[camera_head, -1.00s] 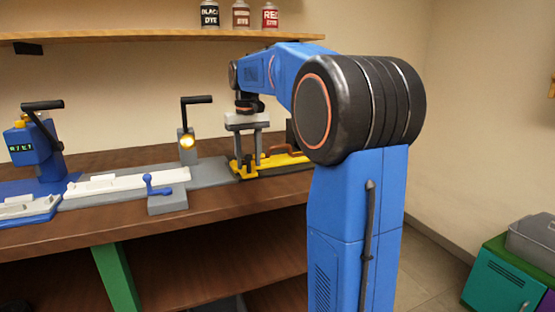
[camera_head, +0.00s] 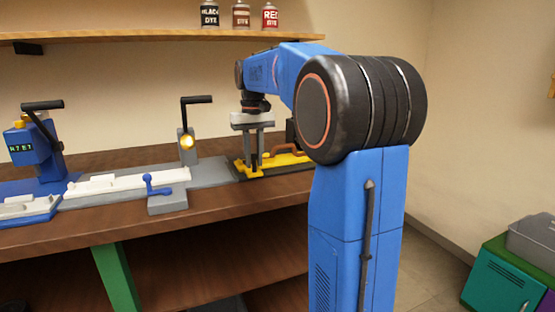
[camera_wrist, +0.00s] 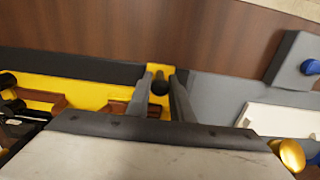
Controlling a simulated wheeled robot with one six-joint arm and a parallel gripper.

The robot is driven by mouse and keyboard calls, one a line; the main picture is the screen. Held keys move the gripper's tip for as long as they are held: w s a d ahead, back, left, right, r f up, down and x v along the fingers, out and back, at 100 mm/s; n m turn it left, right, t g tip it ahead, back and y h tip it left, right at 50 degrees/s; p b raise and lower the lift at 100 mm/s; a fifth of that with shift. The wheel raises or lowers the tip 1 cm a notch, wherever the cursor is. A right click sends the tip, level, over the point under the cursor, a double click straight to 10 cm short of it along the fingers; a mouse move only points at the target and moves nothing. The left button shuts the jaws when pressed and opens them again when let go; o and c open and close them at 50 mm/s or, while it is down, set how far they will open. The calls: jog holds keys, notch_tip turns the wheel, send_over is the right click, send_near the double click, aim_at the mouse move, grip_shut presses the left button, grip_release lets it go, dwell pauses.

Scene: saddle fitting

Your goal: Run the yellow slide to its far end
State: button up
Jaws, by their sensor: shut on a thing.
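The yellow slide (camera_head: 286,161) sits on a dark rail at the right end of the grey bench fixture, partly hidden behind my arm. It carries a brown curved part and also shows in the wrist view (camera_wrist: 90,95). My gripper (camera_head: 256,166) points down over the left end of the slide. In the wrist view my gripper (camera_wrist: 164,88) has its two fingers closed around a small dark round-topped post (camera_wrist: 160,87) on the slide.
A blue press (camera_head: 35,150) stands at the far left. Dye cans (camera_head: 240,14) stand on a shelf above.

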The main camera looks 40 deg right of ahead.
jog(key=shift+d, duration=0.1)
jog(key=shift+s+d, duration=0.2)
jog(key=shift+d, duration=0.65)
jog(key=shift+s+d, duration=0.25)
jog(key=shift+d, duration=0.55)
jog(key=shift+s+d, duration=0.25)
jog(key=shift+d, duration=0.65)
jog(key=shift+s+d, duration=0.3)
jog(key=shift+d, duration=0.7)
jog(key=shift+s+d, duration=0.3)
jog(key=shift+d, duration=0.65)
jog(key=shift+s+d, duration=0.3)
jog(key=shift+d, duration=0.7)
jog(key=shift+o, duration=1)
jog(key=shift+d, duration=0.2)
